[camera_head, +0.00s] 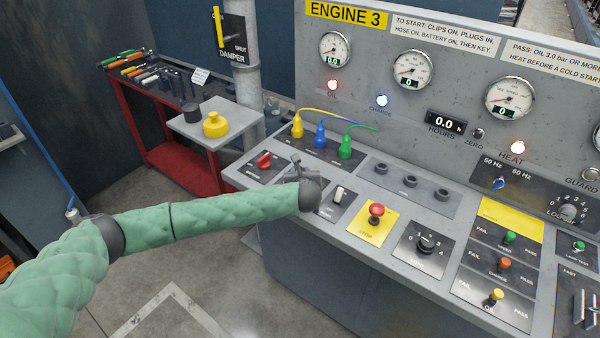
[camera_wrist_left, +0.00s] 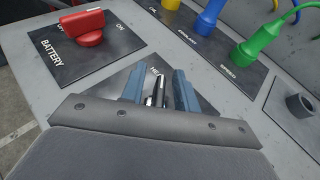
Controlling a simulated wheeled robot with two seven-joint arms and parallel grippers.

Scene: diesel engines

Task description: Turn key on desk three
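Desk three is the grey console under the ENGINE 3 sign (camera_head: 346,13). My left gripper (camera_head: 297,168) is over the plate right of the red battery switch (camera_head: 264,159). In the left wrist view its two fingers (camera_wrist_left: 158,84) are apart, on either side of a small dark and silver lever (camera_wrist_left: 158,92) on a plate whose label begins "HE". Contact cannot be told. My right gripper is not in view.
Yellow (camera_head: 297,127), blue (camera_head: 320,135) and green (camera_head: 345,147) plugs stand behind the gripper. A white-tipped toggle (camera_head: 338,194) is just right of it. The oil (camera_head: 333,85), charge (camera_head: 382,101) and heat (camera_head: 518,147) lamps look lit. A red tool bench (camera_head: 185,165) stands at left.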

